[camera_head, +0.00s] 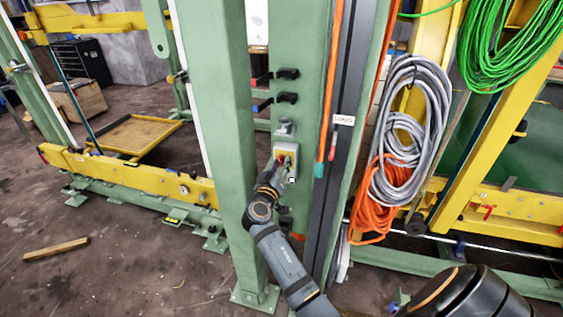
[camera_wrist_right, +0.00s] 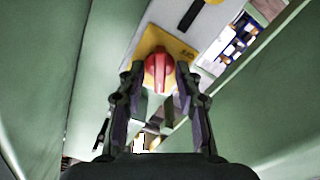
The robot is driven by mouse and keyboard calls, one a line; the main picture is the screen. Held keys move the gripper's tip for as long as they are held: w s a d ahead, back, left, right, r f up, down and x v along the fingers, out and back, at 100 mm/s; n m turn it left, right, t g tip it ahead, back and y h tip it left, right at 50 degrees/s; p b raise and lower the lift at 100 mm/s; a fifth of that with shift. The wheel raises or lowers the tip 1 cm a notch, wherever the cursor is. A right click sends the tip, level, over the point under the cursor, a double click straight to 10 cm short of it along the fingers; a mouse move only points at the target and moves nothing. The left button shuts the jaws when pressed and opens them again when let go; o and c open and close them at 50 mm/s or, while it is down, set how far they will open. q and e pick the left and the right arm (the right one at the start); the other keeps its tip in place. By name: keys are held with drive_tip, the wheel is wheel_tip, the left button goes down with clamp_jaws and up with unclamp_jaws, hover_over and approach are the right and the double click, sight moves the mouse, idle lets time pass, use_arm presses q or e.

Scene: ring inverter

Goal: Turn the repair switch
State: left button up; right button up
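The repair switch is a red rotary knob (camera_wrist_right: 160,73) on a yellow plate (camera_wrist_right: 184,53), fixed to a light grey box. In the head view the switch box (camera_head: 286,149) is mounted on a green post, with the knob mostly hidden by my gripper. My right gripper (camera_head: 283,168) reaches up to the box from below. In the right wrist view my right gripper (camera_wrist_right: 160,82) is open, with one finger on each side of the knob. Small gaps seem to show between the fingers and the knob; contact is not clear. My left gripper is not in view.
A thick green column (camera_head: 222,130) stands just left of the switch. Black hooks (camera_head: 287,97) stick out above it. An orange hose (camera_head: 332,80), grey cable coils (camera_head: 412,130) and a green cable coil (camera_head: 515,45) hang to the right. A yellow beam (camera_head: 135,178) runs low on the left.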

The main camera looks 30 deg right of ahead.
drive_tip(key=shift+c, duration=0.3)
clamp_jaws()
